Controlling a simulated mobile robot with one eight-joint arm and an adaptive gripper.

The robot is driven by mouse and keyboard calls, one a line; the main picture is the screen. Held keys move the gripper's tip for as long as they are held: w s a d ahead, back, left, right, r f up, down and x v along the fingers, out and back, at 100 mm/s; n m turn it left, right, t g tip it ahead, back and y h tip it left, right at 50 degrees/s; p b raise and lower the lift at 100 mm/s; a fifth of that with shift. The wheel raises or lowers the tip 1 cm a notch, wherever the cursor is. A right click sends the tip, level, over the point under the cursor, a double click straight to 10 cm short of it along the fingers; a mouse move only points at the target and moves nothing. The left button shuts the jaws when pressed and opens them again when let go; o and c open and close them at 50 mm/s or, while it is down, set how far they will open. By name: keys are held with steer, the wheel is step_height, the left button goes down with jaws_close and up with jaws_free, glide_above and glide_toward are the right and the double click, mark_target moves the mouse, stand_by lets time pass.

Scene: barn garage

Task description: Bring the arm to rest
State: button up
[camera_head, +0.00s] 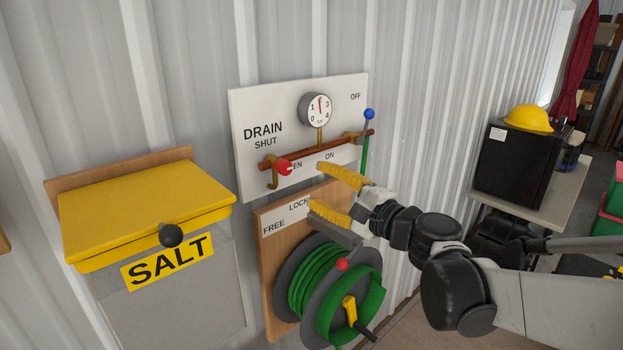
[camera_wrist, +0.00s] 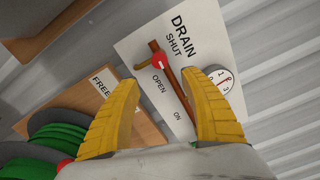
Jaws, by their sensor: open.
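My gripper (camera_head: 318,187) is open and empty, with its two yellow fingers spread in front of the wall boards. In the wrist view my gripper (camera_wrist: 160,108) also shows open, with nothing between the fingers. The fingertips point toward the white DRAIN board (camera_head: 242,97) and the wooden FREE/LOCK board (camera_head: 268,262). The drain pipe with its red knob (camera_head: 284,167) lies just beyond the upper finger; a gap seems to remain. My arm reaches in from the right. The red knob (camera_wrist: 158,63) is beyond the fingers in the wrist view.
A green hose reel (camera_head: 307,281) with a red-knobbed lever (camera_head: 342,264) sits just below my gripper. A blue-knobbed lever (camera_head: 369,114) is above. A yellow-lidded salt bin (camera_head: 150,203) stands left. A table with a black box (camera_head: 507,168) and yellow helmet (camera_head: 529,117) stands right.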

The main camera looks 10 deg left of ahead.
steer(key=shift+s+d, duration=0.15)
steer(key=shift+d, duration=0.1)
steer(key=s+d+f+n+g+h+b, duration=0.25)
steer(key=s+d+f+n+b, duration=0.3)
steer(key=f, duration=0.45)
steer(key=s+d+f+n+g+h+b, duration=0.1)
steer(key=s+d+f+n+h+b, duration=0.25)
steer(key=s+f+b, duration=0.45)
steer(key=s+d+f+n+h+b, duration=0.1)
steer(key=s+d+f+h+b, duration=0.1)
steer(key=s+d+f, duration=0.3)
steer(key=s+d+f+n+g+h+b, duration=0.1)
steer(key=s+d+f+n+h, duration=0.1)
steer(key=s+d+f+h, duration=0.3)
steer(key=s+d+f, duration=0.1)
steer(key=d+f, duration=0.3)
steer(key=f, duration=0.2)
steer(key=shift+d+b, duration=0.35)
steer(key=shift+d, duration=0.05)
